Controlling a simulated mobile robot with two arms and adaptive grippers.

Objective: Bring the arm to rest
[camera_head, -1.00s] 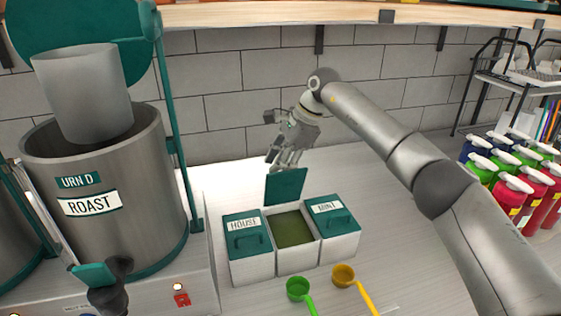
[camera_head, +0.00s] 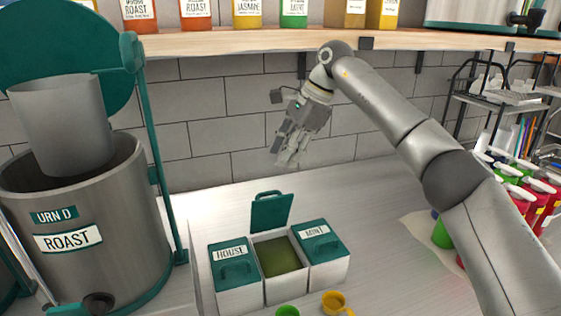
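My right arm comes in from the lower right, and its gripper (camera_head: 284,160) is raised in front of the grey block wall. The gripper points down and to the left, above and behind the open bin, apart from its lid. I see nothing held in it, but its fingers overlap, so I cannot tell whether they are open or shut. The middle bin (camera_head: 279,257) holds green powder or leaves, and its teal lid (camera_head: 271,211) stands up at the back. My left gripper is not in view.
Closed bins labelled HOUSE (camera_head: 233,273) and MINT (camera_head: 321,245) flank the open one. Green (camera_head: 288,312) and yellow (camera_head: 336,302) scoops lie in front. A steel urn (camera_head: 85,225) stands left, bottles (camera_head: 533,200) right.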

